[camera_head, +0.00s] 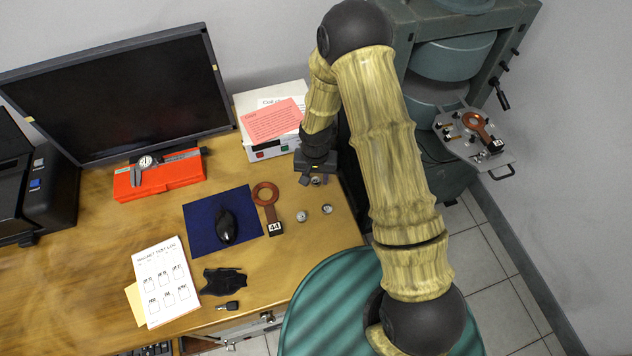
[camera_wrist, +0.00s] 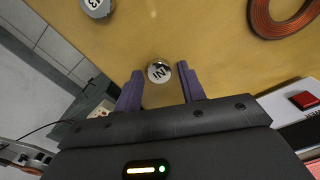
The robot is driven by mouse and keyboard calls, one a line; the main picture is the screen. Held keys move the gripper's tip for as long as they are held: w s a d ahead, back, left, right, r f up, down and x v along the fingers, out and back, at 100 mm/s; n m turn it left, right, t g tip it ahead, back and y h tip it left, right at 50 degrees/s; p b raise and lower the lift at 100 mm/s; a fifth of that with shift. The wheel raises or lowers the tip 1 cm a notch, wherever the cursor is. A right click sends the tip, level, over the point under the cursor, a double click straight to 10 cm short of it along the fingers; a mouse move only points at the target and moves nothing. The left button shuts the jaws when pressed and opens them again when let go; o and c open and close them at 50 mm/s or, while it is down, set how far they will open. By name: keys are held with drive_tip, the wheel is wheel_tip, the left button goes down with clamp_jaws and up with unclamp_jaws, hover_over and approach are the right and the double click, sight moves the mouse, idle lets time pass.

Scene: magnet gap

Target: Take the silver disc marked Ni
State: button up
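The silver disc marked Ni (camera_wrist: 159,71) lies on the wooden desk in the wrist view, its letters upside down in the picture. My gripper (camera_wrist: 159,72) is open, with a purple finger on either side of the disc and visible gaps between. Nothing is held. In the head view my gripper (camera_head: 314,180) is low over the desk's back right part, and a small silver disc (camera_head: 318,180) shows partly under it. Two more silver discs (camera_head: 301,216) (camera_head: 327,209) lie nearer the front. A disc with a different marking (camera_wrist: 96,6) is cut off at the wrist view's top.
A copper coil with a tag marked 44 (camera_head: 267,199) lies left of the discs by a blue mat (camera_head: 203,228) with a black mouse. A white box (camera_head: 268,104) stands behind my gripper. The desk's right edge is close.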

sight(316, 180)
drive_tip(key=shift+d, duration=0.15)
drive_tip(key=c, duration=0.7)
drive_tip(key=shift+a+r+p, duration=0.2)
drive_tip(key=shift+r+p, duration=0.4)
drive_tip(key=shift+r, duration=0.15)
drive_tip(key=shift+c, duration=0.2)
drive_tip(key=shift+d+r+p, duration=0.1)
drive_tip(key=shift+r+p, duration=1.1)
drive_tip(key=shift+r, duration=0.6)
